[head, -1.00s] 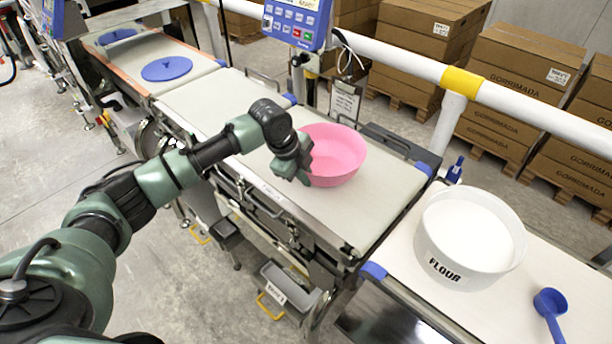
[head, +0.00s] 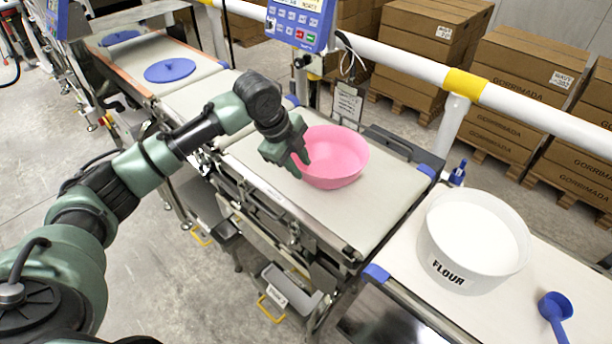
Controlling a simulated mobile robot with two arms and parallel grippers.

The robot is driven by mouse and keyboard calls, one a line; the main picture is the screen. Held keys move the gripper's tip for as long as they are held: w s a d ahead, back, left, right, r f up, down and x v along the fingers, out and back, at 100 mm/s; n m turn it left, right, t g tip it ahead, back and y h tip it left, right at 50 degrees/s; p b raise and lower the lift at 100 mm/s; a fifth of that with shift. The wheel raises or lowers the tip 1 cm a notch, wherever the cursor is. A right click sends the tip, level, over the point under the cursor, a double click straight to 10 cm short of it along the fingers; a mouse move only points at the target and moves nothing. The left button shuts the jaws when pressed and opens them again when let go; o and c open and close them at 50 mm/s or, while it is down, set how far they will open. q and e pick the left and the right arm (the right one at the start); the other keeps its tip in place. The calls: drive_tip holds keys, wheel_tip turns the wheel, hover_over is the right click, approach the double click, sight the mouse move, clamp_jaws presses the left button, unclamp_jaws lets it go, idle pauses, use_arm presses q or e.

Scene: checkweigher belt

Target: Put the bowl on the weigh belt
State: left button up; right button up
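The pink bowl (head: 340,160) stands upright and looks empty on the pale weigh belt (head: 365,215), in the middle of the head view. My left gripper (head: 301,166) is at the bowl's left rim, with its dark fingers pointing down. The fingers look apart, with nothing clearly held between them. The gripper covers a little of the bowl's left edge, so whether it touches the rim is hard to tell. My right gripper is not in view.
A white flour tub (head: 472,243) and a blue scoop (head: 555,308) are on the right-hand surface. A display panel (head: 300,22) and a white rail (head: 400,62) stand behind the belt. A blue disc (head: 170,70) lies on the upper-left belt. The weigh belt is clear in front of the bowl.

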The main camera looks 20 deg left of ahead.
use_arm(q)
drive_tip(key=v, duration=0.5)
drive_tip(key=shift+r, duration=0.15)
drive_tip(key=shift+s, duration=0.1)
